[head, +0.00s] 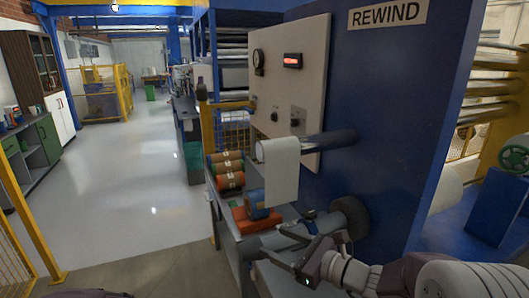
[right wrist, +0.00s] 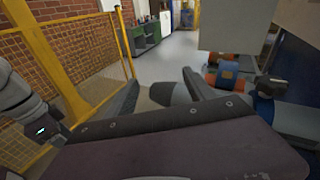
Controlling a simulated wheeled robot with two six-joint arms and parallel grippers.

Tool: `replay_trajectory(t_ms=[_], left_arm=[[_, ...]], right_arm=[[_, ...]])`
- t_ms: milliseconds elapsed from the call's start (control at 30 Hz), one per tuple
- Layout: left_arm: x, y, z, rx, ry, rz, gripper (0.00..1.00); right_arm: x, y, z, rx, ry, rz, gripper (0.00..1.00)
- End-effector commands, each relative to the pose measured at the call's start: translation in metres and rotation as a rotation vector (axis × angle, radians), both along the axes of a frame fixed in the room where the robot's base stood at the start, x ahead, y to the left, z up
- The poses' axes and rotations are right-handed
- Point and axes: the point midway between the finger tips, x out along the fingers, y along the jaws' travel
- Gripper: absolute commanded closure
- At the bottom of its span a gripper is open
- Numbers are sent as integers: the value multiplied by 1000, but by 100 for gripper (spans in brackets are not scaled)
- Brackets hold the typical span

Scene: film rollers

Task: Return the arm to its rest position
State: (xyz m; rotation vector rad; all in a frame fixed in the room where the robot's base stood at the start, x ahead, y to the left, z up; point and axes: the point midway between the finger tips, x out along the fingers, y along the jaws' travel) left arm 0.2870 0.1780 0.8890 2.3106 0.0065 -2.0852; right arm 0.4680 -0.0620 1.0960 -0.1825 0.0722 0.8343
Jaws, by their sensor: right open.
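My right gripper (head: 283,250) is at the bottom of the head view, its arm coming in from the lower right. It is open, its fingers pointing left over the front of the grey bench (head: 224,212). A grey roller (head: 270,240) with a dark round end lies close beside the fingers; whether they touch it is unclear. In the right wrist view the dark fingers show at mid-height, with a grey rounded piece between them.
A white film sheet (head: 280,170) hangs from a roller on the blue REWIND machine (head: 400,120). Yellow fencing (head: 20,235) stands left. The grey floor (head: 135,170) is clear.

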Motion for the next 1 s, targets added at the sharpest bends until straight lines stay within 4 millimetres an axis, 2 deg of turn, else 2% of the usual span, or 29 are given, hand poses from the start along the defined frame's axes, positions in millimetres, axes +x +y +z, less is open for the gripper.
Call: replay_trajectory(t_ms=[33, 67, 100, 133, 167, 200, 233, 300, 333, 400, 500, 600, 700, 1000], left_arm=[[0, 0, 16, 0, 0, 0, 37], [0, 0, 20, 0, 0, 0, 37], [0, 0, 25, 0, 0, 0, 37], [0, 0, 29, 0, 0, 0, 37], [0, 0, 31, 0, 0, 0, 37], [0, 0, 35, 0, 0, 0, 37], [0, 0, 37, 0, 0, 0, 37], [0, 0, 41, 0, 0, 0, 37], [0, 0, 41, 0, 0, 0, 37], [0, 0, 41, 0, 0, 0, 37], [0, 0, 39, 0, 1, 0, 37], [0, 0, 39, 0, 1, 0, 37], [0, 0, 39, 0, 1, 0, 37], [0, 0, 39, 0, 1, 0, 37]], right_arm=[[-32, 30, -6, -121, 18, 150, 37], [-55, 42, -20, -210, 25, 246, 37], [-85, 52, -39, -340, 26, 378, 37], [-108, 55, -54, -443, 19, 479, 37], [-129, 53, -69, -545, 8, 577, 37], [-154, 44, -88, -683, -20, 705, 37], [-171, 34, -102, -787, -47, 800, 37], [-197, 1, -128, -1021, -131, 1013, 37], [-204, -14, -137, -1114, -175, 1100, 37], [-209, -51, -153, -1307, -280, 1277, 37], [-203, -91, -165, -1508, -424, 1470, 37], [-191, -111, -168, -1628, -542, 1591, 37], [-180, -117, -167, -1691, -619, 1627, 37], [-180, -117, -167, -1688, -624, 1631, 37]])
